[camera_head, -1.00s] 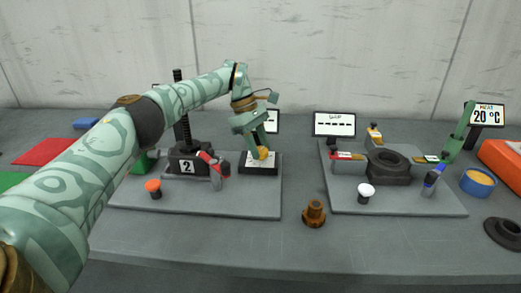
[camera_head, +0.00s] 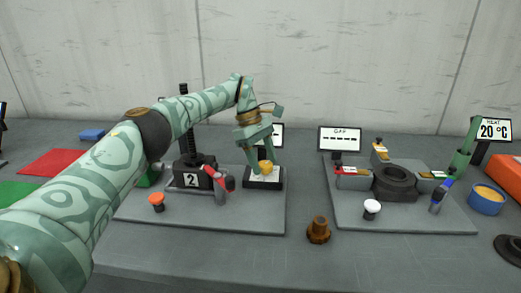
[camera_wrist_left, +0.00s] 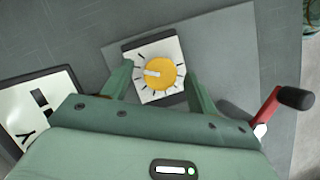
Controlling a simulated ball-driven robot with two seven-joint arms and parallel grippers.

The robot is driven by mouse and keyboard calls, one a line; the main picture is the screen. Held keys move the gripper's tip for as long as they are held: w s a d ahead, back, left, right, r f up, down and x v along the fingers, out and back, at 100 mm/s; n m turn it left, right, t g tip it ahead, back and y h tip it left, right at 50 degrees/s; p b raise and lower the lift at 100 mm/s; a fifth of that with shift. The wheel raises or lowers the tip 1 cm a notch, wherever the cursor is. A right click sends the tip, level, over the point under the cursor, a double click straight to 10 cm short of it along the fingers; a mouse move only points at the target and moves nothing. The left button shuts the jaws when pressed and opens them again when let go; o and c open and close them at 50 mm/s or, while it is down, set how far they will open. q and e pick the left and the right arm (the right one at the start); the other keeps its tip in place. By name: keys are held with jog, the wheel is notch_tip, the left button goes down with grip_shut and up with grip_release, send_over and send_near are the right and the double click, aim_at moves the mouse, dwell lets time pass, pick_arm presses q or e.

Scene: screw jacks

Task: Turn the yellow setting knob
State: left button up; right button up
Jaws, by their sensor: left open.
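The yellow setting knob (camera_wrist_left: 160,73) sits on a white dial face with black tick marks, on a dark box. A pale mark on the knob points left in the left wrist view. In the head view the knob (camera_head: 266,167) shows just under my left gripper (camera_head: 261,158). My left gripper is open; in the wrist view its two fingers (camera_wrist_left: 160,82) stand on either side of the dial, apart from the knob as far as I can see. The right gripper is not in view.
The grey base plate (camera_head: 230,217) also bears a black jack marked 2 (camera_head: 191,179), a red-handled crank (camera_head: 228,183) and an orange button (camera_head: 156,201). A display screen (camera_wrist_left: 40,115) stands close beside my gripper. A second plate (camera_head: 420,221) lies to the right.

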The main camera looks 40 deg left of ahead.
pick_arm(q)
jog(key=b+v, duration=1)
jog(key=v, duration=0.1)
jog(key=shift+r+b, duration=0.4)
jog(key=shift+r, duration=0.05)
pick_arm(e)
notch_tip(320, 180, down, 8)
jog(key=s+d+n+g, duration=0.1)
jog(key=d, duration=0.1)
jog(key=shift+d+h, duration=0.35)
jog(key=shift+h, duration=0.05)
